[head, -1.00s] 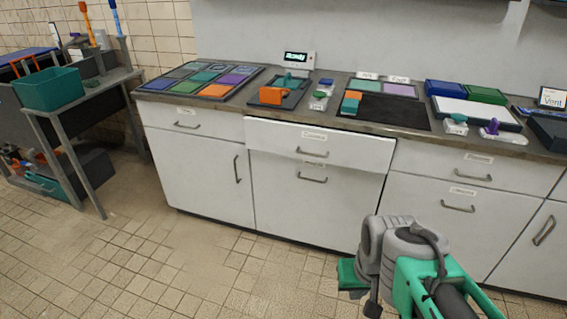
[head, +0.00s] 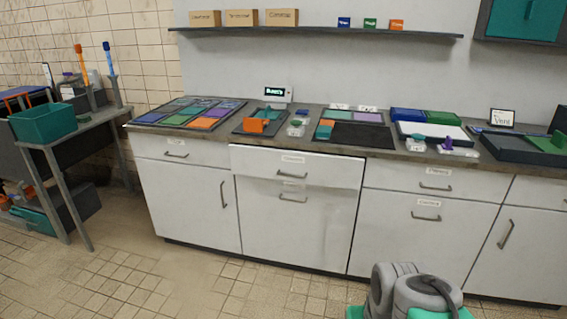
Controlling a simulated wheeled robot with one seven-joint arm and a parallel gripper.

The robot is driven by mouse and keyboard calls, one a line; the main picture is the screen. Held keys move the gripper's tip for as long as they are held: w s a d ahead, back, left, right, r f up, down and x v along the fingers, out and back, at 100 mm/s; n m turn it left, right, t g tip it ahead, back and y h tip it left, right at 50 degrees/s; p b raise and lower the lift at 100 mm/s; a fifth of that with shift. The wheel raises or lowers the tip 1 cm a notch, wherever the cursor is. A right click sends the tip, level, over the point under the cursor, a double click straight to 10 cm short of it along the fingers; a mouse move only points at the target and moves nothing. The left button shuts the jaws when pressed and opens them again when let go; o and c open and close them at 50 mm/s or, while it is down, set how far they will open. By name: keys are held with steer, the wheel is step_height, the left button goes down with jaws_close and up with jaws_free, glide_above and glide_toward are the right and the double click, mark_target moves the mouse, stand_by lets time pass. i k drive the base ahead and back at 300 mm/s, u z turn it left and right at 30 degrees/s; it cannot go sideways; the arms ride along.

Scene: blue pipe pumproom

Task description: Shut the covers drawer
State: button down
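The middle top drawer (head: 296,168) of the counter has a white front, a bar handle and a small label too small to read surely; it looks like the covers drawer. Its front stands a little proud of the neighbouring fronts, so it appears slightly open. The inside of the drawer is not visible. My arm shows at the bottom right, below and to the right of the drawer and apart from it. My gripper's fingers are not visible in the head view.
The worktop (head: 345,152) carries coloured trays, panels and small parts. A grey side table (head: 85,122) with a teal bin (head: 42,121) stands at the left. A shelf (head: 330,31) with boxes hangs above. The tiled floor before the counter (head: 205,285) is clear.

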mark_target(312, 168)
steer(key=i, duration=0.85)
steer(key=u, duration=1.05)
steer(key=i, duration=0.7)
steer(key=u, duration=0.75)
